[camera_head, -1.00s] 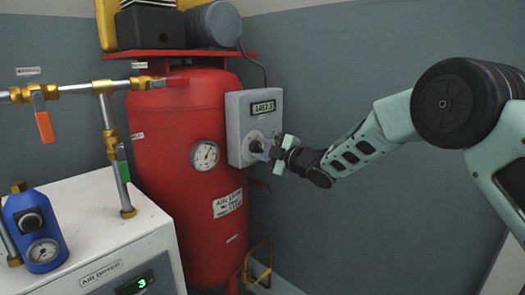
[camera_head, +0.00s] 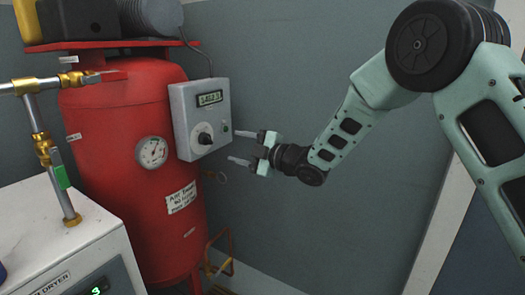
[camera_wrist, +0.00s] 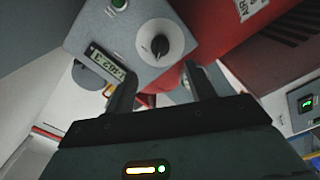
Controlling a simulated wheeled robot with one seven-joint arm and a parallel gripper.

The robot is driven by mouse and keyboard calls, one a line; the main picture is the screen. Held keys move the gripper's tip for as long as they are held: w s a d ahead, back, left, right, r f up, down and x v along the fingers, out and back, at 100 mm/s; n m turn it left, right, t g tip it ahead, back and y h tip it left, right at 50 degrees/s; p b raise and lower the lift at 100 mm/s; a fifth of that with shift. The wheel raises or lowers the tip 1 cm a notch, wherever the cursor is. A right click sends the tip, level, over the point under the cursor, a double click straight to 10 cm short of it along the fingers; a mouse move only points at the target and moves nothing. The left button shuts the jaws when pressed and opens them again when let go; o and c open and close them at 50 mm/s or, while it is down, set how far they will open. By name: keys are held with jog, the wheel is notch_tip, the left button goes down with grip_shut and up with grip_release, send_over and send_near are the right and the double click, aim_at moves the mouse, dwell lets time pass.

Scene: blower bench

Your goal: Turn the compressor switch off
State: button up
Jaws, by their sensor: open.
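The compressor switch is a black rotary knob (camera_head: 203,138) on a pale dial, on the front of a grey control box (camera_head: 180,105) with a small digital display (camera_head: 210,98). The box is mounted at the right side of the red tank (camera_head: 110,200). In the wrist view the knob (camera_wrist: 160,46) sits on its round white dial, above and beyond the fingers. My gripper (camera_head: 238,147) is open and empty, to the right of the box and apart from the knob. Its two fingers also show in the wrist view (camera_wrist: 158,85), with nothing between them.
A round gauge (camera_head: 152,152) is on the tank, left of the box. Brass-fitted pipes (camera_head: 42,140) and a white air dryer (camera_head: 70,240) stand at the left. A green button (camera_wrist: 118,4) is on the box. The wall right of my gripper is clear.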

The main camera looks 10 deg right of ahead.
jog(key=v, duration=0.7)
jog(key=shift+p, duration=0.3)
jog(key=s+d+f+m+g+h, duration=0.2)
jog(key=s+m+g+h, duration=0.25)
jog(key=s, duration=0.85)
jog(key=s+d+f+m+g+h, duration=0.25)
jog(key=s+m+h, duration=0.25)
jog(key=s, duration=0.8)
jog(key=s+d+f+m+g+h, duration=0.15)
jog(key=s+m+g+h, duration=0.3)
jog(key=s, duration=0.95)
notch_tip(320, 180, up, 28)
jog(key=m+p, duration=0.1)
jog(key=p, duration=2.7)
jog(key=shift+a, duration=0.2)
jog(key=shift+w+r+t, duration=0.1)
jog(key=shift+w+t, duration=0.05)
jog(key=shift+t, duration=0.1)
